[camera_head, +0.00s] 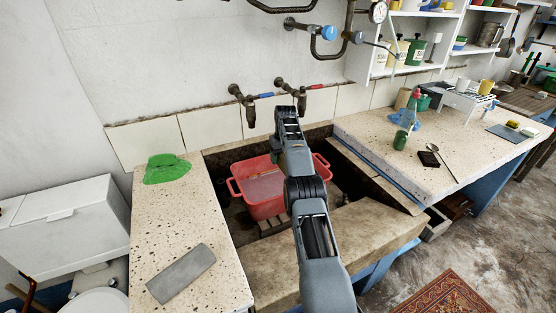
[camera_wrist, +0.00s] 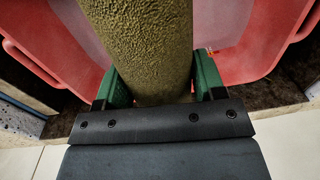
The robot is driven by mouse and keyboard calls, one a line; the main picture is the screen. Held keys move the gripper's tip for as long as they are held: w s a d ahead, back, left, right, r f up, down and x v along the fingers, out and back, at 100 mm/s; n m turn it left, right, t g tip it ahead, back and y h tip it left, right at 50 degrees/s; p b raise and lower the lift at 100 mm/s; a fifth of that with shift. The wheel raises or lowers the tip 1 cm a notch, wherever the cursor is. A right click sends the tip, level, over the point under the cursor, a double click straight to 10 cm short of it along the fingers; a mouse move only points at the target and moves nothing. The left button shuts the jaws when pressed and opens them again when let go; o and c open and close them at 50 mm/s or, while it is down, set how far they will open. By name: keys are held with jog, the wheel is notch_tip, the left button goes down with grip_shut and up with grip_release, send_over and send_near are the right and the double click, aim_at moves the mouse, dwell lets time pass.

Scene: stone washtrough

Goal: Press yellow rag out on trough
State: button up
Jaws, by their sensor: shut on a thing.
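In the wrist view, my gripper (camera_wrist: 162,84) is shut on a thick, olive-yellow, rough-textured roll, which looks like the yellow rag (camera_wrist: 137,35). Its green fingers sit on either side of the rag. Behind it shows the red basin (camera_wrist: 268,28). In the head view, the red basin (camera_head: 265,206) stands inside the stone trough (camera_head: 330,235), with greyish water in it. My arm reaches over the trough and hides part of the basin.
A green cloth (camera_head: 167,168) and a grey slab (camera_head: 181,273) lie on the left counter. Two taps (camera_head: 250,108) stick out from the wall above the trough.

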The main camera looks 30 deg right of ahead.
jog(key=shift+s+d+r, duration=0.3)
jog(key=shift+d, duration=0.25)
jog(key=shift+s+d+r, duration=0.25)
jog(key=shift+d+r, duration=0.05)
jog(key=shift+d, duration=0.2)
jog(key=shift+s+d+f+m, duration=0.1)
jog(key=shift+s+d+m, duration=0.05)
jog(key=shift+d+m, duration=0.2)
jog(key=s+d+y+p, duration=0.1)
jog(key=s+d+p, duration=0.1)
jog(key=s+d, duration=0.3)
jog(key=n+g+h+b, duration=0.25)
jog(key=n+g, duration=0.25)
jog(key=n, duration=1.4)
send_over(353, 220)
jog(key=w, duration=0.2)
jog(key=shift+y, duration=0.45)
notch_tip(353, 220, down, 12)
jog(key=shift+w+a+f+b, duration=0.1)
jog(key=shift+w+b, duration=0.05)
jog(key=shift+b, duration=0.15)
jog(key=shift+x, duration=0.9)
